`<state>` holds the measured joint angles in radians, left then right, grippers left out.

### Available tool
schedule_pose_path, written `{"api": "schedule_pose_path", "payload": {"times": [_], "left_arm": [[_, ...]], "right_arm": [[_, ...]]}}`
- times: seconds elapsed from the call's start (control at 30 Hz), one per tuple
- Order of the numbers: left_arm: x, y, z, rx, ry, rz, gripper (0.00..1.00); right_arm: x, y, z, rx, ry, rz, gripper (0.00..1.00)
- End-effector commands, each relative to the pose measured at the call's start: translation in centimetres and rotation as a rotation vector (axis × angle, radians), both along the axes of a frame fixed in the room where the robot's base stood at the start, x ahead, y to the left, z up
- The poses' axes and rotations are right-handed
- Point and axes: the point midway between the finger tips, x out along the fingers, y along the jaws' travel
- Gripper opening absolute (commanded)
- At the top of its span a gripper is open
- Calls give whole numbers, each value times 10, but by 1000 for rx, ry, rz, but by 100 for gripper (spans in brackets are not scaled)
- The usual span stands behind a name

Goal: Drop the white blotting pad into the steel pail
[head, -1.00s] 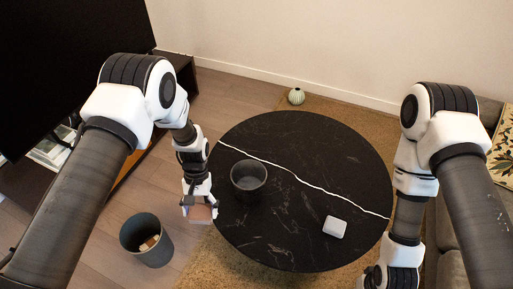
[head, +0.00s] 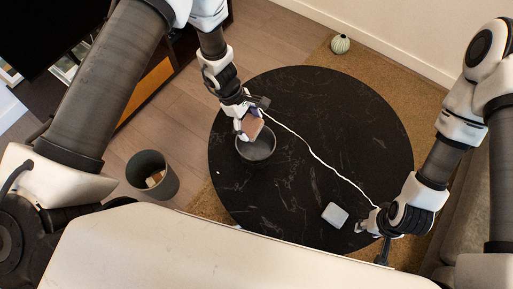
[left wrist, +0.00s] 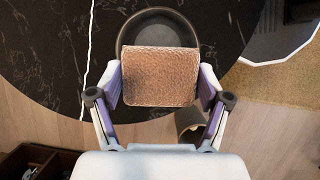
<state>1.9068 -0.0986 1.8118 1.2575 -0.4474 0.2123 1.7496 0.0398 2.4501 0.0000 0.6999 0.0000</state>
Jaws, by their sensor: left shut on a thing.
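My left gripper (head: 247,122) is shut on a brown, rough-faced pad (head: 252,125), held over the dark grey round pail (head: 258,153) on the black table. In the left wrist view the brown pad (left wrist: 160,78) is between the fingers and hides much of the pail (left wrist: 157,14) behind it. The white blotting pad (head: 335,215) lies flat on the table near its front right edge. My right gripper (head: 370,238) is just right of the white pad, apart from it, with its fingers looking spread and empty.
The round black table (head: 310,110) has a white vein and is mostly clear. A grey bin (head: 150,180) with a few things inside stands on the floor to the left. A pale green vase (head: 340,44) stands behind the table. A sofa is at the right.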

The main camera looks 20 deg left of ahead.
Motion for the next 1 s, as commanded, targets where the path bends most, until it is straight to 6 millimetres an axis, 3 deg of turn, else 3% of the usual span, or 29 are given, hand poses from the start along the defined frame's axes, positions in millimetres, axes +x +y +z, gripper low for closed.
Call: {"api": "schedule_pose_path", "payload": {"times": [0.03, 0.1, 0.4, 0.43, 0.5, 0.87, 1.0], "left_arm": [[0, 0, -13, 0, 0, 0, 49], [1, 0, -19, 0, -1, 0, 49], [1, 0, -21, 0, -1, -1, 49], [1, 0, -21, 0, -1, -1, 81], [1, 0, -21, 0, -1, -1, 100], [1, 1, -19, 0, -2, -1, 100], [3, 7, -3, -1, -4, 1, 100]], "right_arm": [[0, 0, -11, 0, 0, 0, 40], [0, 0, -15, 0, 0, 0, 40], [0, 0, -15, 0, -1, 0, 40], [0, 0, -15, 0, -1, 0, 40], [0, 0, -15, 0, -1, 0, 40], [0, 0, -18, 0, -1, 0, 40], [0, 0, -18, 0, 0, 0, 40]]}}
